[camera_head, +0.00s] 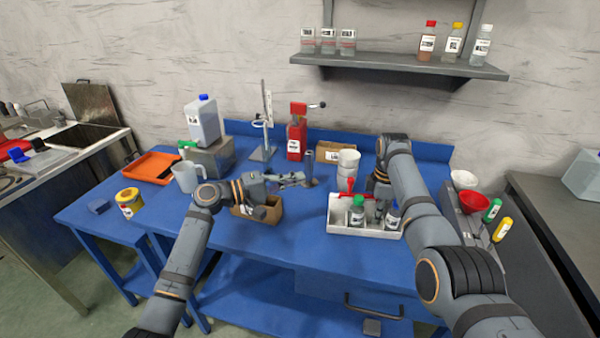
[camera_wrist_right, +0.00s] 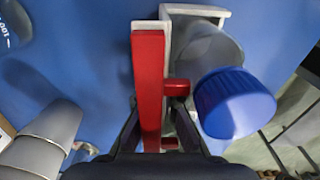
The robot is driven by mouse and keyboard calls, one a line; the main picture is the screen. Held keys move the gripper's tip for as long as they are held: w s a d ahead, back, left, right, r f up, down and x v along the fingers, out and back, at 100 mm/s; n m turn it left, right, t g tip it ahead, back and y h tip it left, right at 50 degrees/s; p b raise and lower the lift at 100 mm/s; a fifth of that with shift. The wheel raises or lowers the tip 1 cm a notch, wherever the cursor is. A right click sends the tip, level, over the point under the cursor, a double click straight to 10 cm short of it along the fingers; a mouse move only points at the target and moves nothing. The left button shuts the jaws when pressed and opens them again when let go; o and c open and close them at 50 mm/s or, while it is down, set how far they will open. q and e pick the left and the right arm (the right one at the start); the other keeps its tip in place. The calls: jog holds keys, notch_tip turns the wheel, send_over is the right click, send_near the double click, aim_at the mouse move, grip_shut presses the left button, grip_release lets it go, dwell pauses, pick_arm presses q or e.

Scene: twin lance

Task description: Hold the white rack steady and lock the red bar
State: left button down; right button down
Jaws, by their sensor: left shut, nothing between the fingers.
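The white rack (camera_head: 365,232) stands on the blue table at the right of centre, holding a green-capped bottle (camera_head: 357,209) and a blue-capped bottle (camera_head: 392,214). The red bar (camera_head: 346,187) is at the rack's left part. In the right wrist view the red bar (camera_wrist_right: 149,75) runs lengthwise, with a short red peg (camera_wrist_right: 177,87) at its side. My right gripper (camera_wrist_right: 158,112) has its fingers on either side of the bar; whether they press on it is unclear. My left gripper (camera_head: 302,179) is shut and empty, left of the rack and apart from it.
White cups (camera_head: 348,160) stand behind the rack. The table front between box and rack is clear.

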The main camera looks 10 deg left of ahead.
jog(key=c, duration=1.4)
grip_release()
jog(key=shift+c, duration=0.2)
notch_tip(320, 180, up, 12)
